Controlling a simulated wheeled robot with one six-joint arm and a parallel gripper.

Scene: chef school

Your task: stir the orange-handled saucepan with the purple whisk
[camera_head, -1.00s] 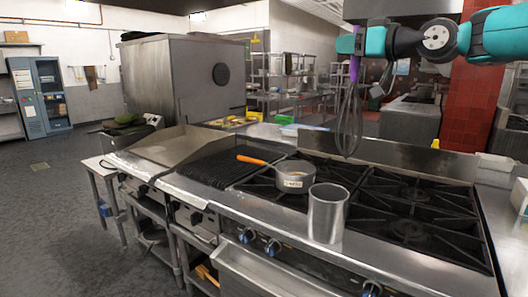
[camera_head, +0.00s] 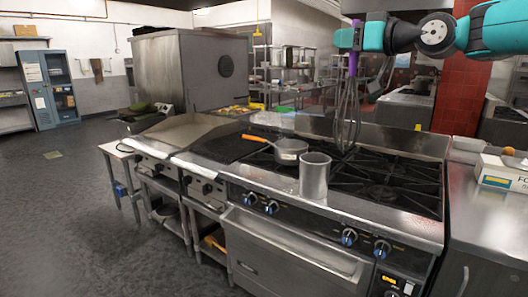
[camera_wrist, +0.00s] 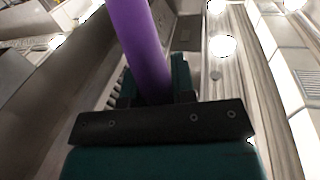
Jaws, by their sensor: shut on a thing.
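The orange-handled saucepan (camera_head: 291,148) sits on the stove's burner grates in the head view, its orange handle (camera_head: 257,139) pointing left. My gripper (camera_head: 353,47) is shut on the purple handle of the whisk (camera_head: 348,115). The whisk hangs with its wire loops down, above and to the right of the saucepan in the picture, apart from it. In the wrist view the purple handle (camera_wrist: 137,40) rises from between the jaws; the wires are not seen there.
A metal canister (camera_head: 314,176) stands on the stove's front edge, right beside the saucepan in the picture. The black burner grates (camera_head: 390,180) to the right are bare. A white box (camera_head: 500,174) lies on the counter at the right.

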